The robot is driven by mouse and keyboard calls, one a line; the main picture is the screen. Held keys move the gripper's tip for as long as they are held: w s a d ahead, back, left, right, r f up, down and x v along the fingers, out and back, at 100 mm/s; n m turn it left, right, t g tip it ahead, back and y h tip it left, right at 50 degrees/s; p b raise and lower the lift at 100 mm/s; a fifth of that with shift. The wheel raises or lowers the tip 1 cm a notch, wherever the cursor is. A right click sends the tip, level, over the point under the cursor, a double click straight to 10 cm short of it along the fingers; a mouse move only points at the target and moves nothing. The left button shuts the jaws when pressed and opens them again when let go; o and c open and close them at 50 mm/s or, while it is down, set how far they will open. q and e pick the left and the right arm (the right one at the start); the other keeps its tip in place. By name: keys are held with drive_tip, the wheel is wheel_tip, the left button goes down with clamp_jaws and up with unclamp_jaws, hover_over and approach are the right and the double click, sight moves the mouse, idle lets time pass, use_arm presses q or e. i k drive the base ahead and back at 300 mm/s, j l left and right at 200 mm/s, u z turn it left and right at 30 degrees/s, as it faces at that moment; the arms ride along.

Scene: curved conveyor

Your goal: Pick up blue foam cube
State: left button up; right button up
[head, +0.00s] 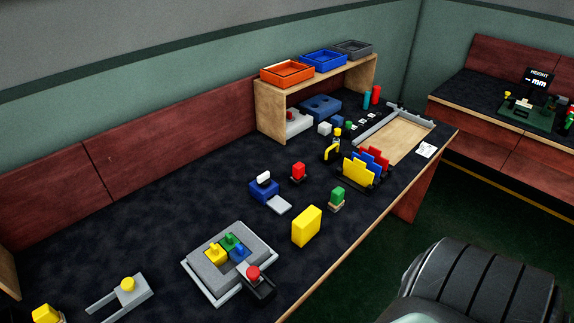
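I cannot tell for sure which thing is the blue foam cube. A small blue piece with a knob (239,253) sits in a grey block beside green and yellow pieces. A blue block with a white part on top (264,191) stands near the middle of the table, with a grey plate beside it. A larger blue box (320,108) is under the wooden shelf. Neither of my grippers shows in the head view.
A yellow block (307,226) stands near the table's front edge. Colored upright plates (366,167) stand to its right. Orange (287,73), blue (323,61) and grey (353,50) trays sit on the shelf.

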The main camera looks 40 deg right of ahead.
sight(239, 254)
drive_tip(key=i+z, duration=0.1)
drive_tip(key=z, duration=0.4)
drive_tip(key=i+z, duration=0.15)
drive_tip(key=z, duration=0.3)
drive_tip(key=k+l+u, duration=0.35)
drive_tip(key=i, duration=0.05)
